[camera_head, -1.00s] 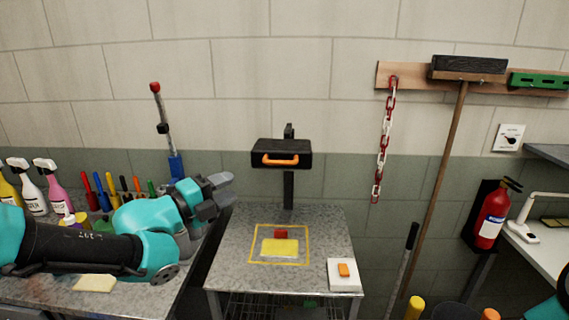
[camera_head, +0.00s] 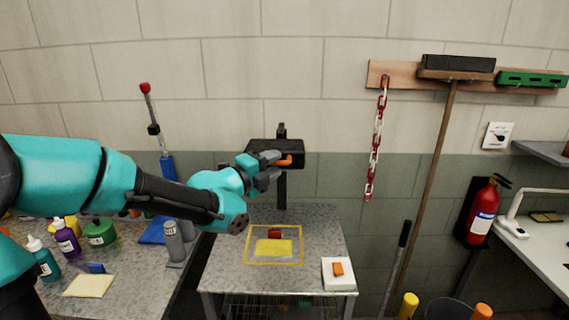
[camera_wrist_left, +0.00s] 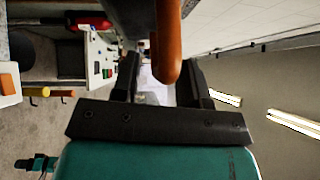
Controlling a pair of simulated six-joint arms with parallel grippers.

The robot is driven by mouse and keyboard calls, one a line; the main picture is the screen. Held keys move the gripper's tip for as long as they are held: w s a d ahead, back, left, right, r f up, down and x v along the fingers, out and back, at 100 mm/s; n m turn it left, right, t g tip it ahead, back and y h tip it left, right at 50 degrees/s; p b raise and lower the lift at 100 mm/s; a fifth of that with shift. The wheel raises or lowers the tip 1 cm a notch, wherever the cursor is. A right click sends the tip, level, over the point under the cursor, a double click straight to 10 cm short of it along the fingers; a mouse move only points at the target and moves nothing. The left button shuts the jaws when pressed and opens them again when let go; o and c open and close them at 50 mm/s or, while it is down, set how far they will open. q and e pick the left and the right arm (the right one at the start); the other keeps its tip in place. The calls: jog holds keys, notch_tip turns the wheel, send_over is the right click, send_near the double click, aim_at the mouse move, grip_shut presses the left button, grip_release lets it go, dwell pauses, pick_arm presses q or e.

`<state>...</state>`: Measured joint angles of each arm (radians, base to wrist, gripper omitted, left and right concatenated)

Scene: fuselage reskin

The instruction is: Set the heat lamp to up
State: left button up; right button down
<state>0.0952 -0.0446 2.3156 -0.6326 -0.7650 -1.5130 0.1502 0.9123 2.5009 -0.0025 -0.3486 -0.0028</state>
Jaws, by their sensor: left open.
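The heat lamp (camera_head: 292,147) is a black box on a dark post behind the metal table, raised well above the tabletop. Its orange handle (camera_head: 285,161) is on the front and is partly covered by my gripper. My left gripper (camera_head: 275,163) is open at the handle. In the left wrist view the orange handle (camera_wrist_left: 167,45) reaches down between the two dark fingers (camera_wrist_left: 158,80), which stand apart on either side of it. I cannot tell whether a finger touches it. My right gripper is not in view.
The metal table (camera_head: 225,270) carries a yellow pad (camera_head: 273,247) and a red block (camera_head: 275,234) inside a yellow outline. A white box with an orange switch (camera_head: 338,268) is at its front right. Bottles (camera_head: 66,238) stand on the left bench.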

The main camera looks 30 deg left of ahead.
pick_arm(q)
jog(key=shift+w+d, duration=0.2)
jog(key=shift+w, duration=0.3)
grip_shut()
